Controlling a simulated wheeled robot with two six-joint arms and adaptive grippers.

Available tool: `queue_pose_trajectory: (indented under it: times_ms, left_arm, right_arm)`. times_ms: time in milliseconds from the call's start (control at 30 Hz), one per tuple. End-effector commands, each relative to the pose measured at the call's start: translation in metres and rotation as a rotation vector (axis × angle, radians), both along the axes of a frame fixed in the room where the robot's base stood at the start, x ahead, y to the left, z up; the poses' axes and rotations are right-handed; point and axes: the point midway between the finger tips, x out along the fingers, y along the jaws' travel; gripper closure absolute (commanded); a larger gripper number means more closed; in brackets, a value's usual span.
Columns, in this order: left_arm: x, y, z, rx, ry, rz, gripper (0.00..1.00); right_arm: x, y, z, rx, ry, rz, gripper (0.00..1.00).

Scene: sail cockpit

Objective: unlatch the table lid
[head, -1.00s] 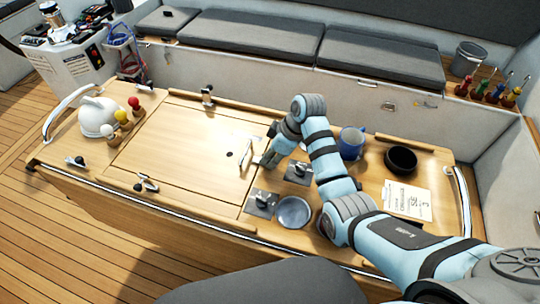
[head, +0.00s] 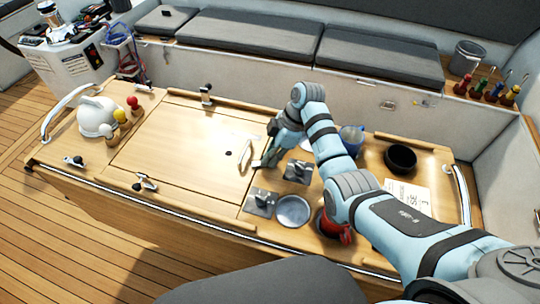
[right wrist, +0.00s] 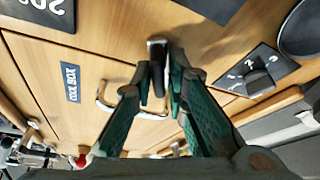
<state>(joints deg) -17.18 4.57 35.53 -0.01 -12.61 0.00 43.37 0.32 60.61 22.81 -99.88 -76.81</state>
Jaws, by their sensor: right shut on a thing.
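The table lid (head: 180,140) is a wooden panel lying flat in the table top, with a pale bar handle (head: 246,153) near its right edge. The handle also shows in the right wrist view (right wrist: 104,96), beside a TOOL BOX label (right wrist: 71,83). My right gripper (head: 262,162) is low over the lid's right edge. In the right wrist view its green fingers are closed around a small dark latch lever with a metal end (right wrist: 157,50). The fingers partly hide the latch. Other small latches stand at the lid's back edge (head: 207,94) and front edge (head: 146,182).
Two plates with knobs (head: 260,202) (head: 298,170) and a round dish (head: 293,211) sit right of the lid. A red mug (head: 334,226), blue mug (head: 352,139) and black bowl (head: 400,159) stand near my right arm. A white kettle-like object (head: 97,116) is at left.

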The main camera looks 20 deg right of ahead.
Motion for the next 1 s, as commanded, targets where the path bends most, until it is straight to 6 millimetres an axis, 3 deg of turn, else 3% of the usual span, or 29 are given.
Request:
queue_pose_trajectory:
  times_ms: [367,1000]
  left_arm:
    - [0.0,0.0,-0.026,0.0,0.0,0.0,0.6]
    - [0.0,0.0,-0.107,0.0,0.0,0.0,0.6]
  right_arm:
    - [0.004,0.001,-0.001,0.001,-0.013,0.352,1.0]
    - [0.002,0.001,-0.004,0.0,-0.007,0.837,1.0]
